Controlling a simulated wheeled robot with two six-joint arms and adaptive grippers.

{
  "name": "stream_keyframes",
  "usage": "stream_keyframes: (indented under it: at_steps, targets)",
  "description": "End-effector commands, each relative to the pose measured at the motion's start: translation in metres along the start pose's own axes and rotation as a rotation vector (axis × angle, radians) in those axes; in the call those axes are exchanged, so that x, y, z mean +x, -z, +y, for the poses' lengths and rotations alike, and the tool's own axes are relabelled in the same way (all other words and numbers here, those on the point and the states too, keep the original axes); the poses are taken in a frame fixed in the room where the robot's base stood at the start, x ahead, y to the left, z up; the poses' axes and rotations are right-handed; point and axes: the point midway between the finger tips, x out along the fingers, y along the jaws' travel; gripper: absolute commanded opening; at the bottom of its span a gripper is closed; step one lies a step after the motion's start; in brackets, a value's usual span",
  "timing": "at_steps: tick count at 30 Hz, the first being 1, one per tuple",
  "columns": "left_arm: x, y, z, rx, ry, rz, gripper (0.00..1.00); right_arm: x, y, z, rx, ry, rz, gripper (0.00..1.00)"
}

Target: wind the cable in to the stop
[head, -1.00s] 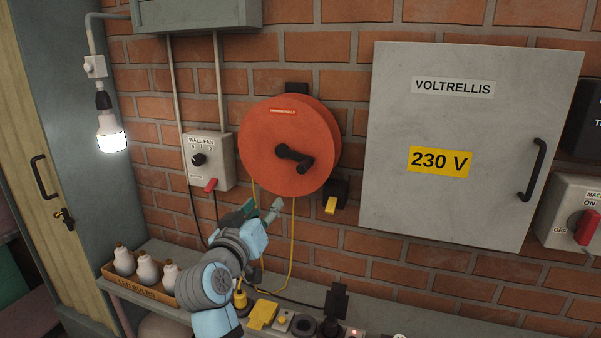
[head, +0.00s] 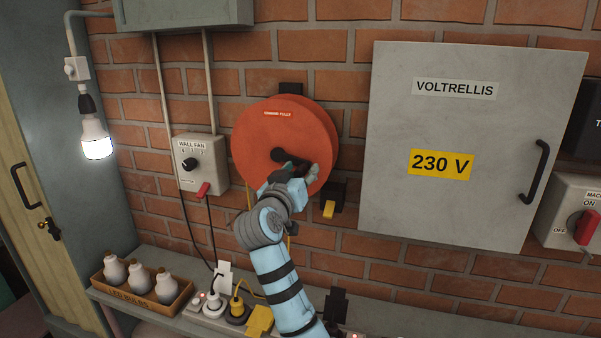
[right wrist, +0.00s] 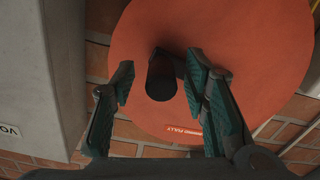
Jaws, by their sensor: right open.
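The orange cable reel (head: 270,135) is mounted on the brick wall. Its black crank (head: 279,155) reaches from the hub toward the right. My right gripper (head: 306,168) is in front of the reel and partly hides the crank. In the right wrist view the crank's round black knob (right wrist: 161,78) shows between the two open fingers of my right gripper (right wrist: 160,88), with gaps on both sides. The yellow cable (head: 249,197) hangs below the reel, partly hidden by my arm. My left gripper is not in view.
A grey cabinet (head: 440,200) stands right of the reel, and a wall fan switch box (head: 215,160) is at its left. Below, a shelf holds a tray of bulbs (head: 108,284) and several plugs, including a yellow one (head: 237,306). A lit bulb (head: 96,140) hangs at left.

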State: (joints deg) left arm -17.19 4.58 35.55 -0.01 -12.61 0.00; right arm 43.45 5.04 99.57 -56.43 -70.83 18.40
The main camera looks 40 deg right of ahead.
Motion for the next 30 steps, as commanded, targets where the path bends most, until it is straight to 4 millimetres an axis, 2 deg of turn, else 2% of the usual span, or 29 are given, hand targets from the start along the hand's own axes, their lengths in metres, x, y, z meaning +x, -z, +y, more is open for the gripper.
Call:
stream_keyframes:
  at_steps: [2, 3, 10, 22, 30]
  targets:
    - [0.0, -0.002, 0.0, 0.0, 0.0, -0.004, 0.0, 0.0, 0.0, 0.0, 0.0, 0.0, 0.0, 0.41]
    - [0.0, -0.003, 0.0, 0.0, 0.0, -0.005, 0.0, 0.0, 0.0, 0.0, 0.0, 0.0, 0.0, 0.38]
    - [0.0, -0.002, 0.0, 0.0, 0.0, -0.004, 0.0, 0.0, 0.0, 0.0, -0.001, 0.0, 0.0, 0.01]
    - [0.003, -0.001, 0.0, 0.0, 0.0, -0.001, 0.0, -0.001, -0.002, -0.001, 0.009, 0.001, 0.0, 0.0]
    - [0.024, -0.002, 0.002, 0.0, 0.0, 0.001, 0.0, 0.0, -0.011, -0.005, 0.104, 0.0, 0.001, 0.0]
